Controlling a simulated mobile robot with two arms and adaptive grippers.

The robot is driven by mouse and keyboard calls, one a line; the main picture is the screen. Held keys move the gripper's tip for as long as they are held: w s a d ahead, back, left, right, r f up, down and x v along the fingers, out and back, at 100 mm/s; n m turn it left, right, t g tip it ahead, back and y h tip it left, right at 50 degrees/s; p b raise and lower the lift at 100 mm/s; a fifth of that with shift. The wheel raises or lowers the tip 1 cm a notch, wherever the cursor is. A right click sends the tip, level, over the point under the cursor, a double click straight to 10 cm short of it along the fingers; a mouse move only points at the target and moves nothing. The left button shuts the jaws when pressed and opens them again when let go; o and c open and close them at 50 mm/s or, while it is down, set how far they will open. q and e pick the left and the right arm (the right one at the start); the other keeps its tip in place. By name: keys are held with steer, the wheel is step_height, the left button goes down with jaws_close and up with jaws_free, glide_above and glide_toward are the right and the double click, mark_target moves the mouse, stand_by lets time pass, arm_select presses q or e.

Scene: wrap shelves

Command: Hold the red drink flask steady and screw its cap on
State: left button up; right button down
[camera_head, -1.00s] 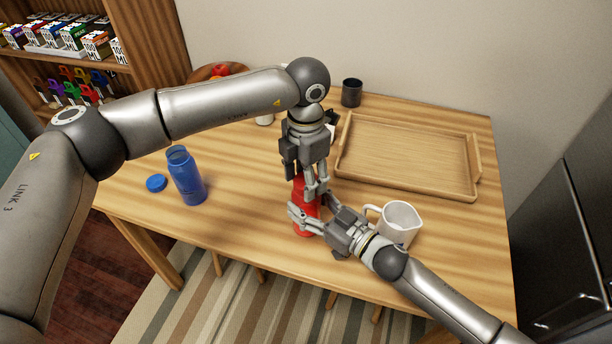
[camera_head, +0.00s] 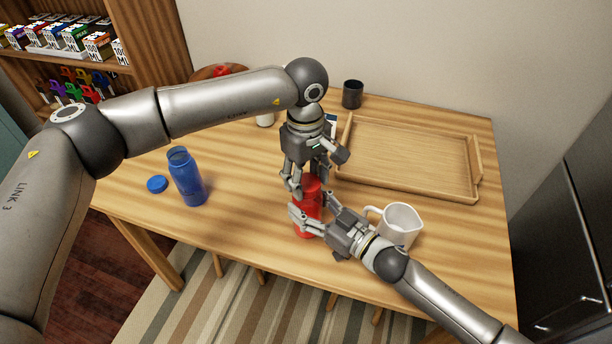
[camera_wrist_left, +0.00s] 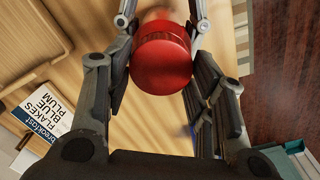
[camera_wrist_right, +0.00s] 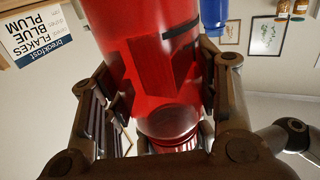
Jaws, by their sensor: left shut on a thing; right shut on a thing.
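The red drink flask (camera_head: 307,228) stands upright near the front middle of the wooden table. My right gripper (camera_head: 313,209) is shut around its body from the right; the red body (camera_wrist_right: 150,60) fills much of the right wrist view. My left gripper (camera_head: 308,184) points down from above and is shut on the red cap (camera_wrist_left: 160,65) at the top of the flask. The cap's round top lies between the left fingers in the left wrist view. The head view does not show clearly whether there is a gap between cap and flask.
A blue bottle (camera_head: 187,178) stands to the left, with a blue cap (camera_head: 157,184) lying beside it. A white mug (camera_head: 400,224) stands close to my right gripper. A wooden tray (camera_head: 405,190) and a dark cup (camera_head: 352,94) are behind. The table's left front is clear.

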arm_select(q)
steer(key=o, duration=0.8)
steer(key=shift+r, duration=0.1)
arm_select(e)
steer(key=shift+c, duration=2.2)
jaws_free()
arm_select(q)
step_height(320, 180, up, 12)
steer(key=shift+a+f, duration=0.1)
arm_select(e)
steer(key=v, duration=1.2)
